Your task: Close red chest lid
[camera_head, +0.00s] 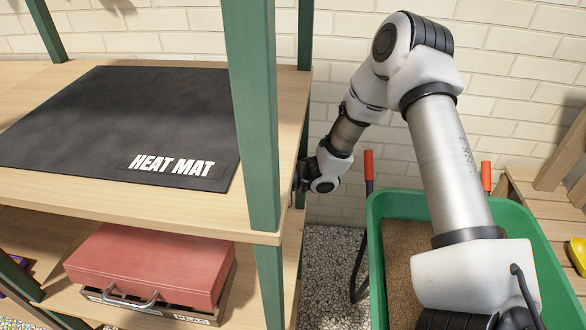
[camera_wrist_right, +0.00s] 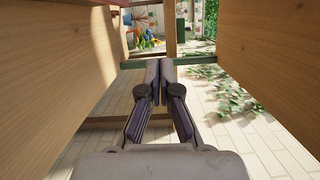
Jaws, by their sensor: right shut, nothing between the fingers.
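The red chest (camera_head: 155,262) is on the lower shelf at the bottom left of the head view. Its red top lies flat and looks shut, with a metal handle (camera_head: 130,298) at the front. My right arm reaches down beside the shelf's right end; its wrist is by the green post, well to the right of the chest and higher. In the wrist view my right gripper (camera_wrist_right: 159,68) is shut and empty, between two wooden panels. The chest cannot be made out in the wrist view. My left gripper is in neither view.
A black heat mat (camera_head: 120,120) covers the upper shelf (camera_head: 200,218) above the chest. Green posts (camera_head: 252,110) frame the shelf. A green wheelbarrow (camera_head: 375,235) with brown fill stands at right, under my arm. A wooden bench (camera_head: 530,190) is at the far right.

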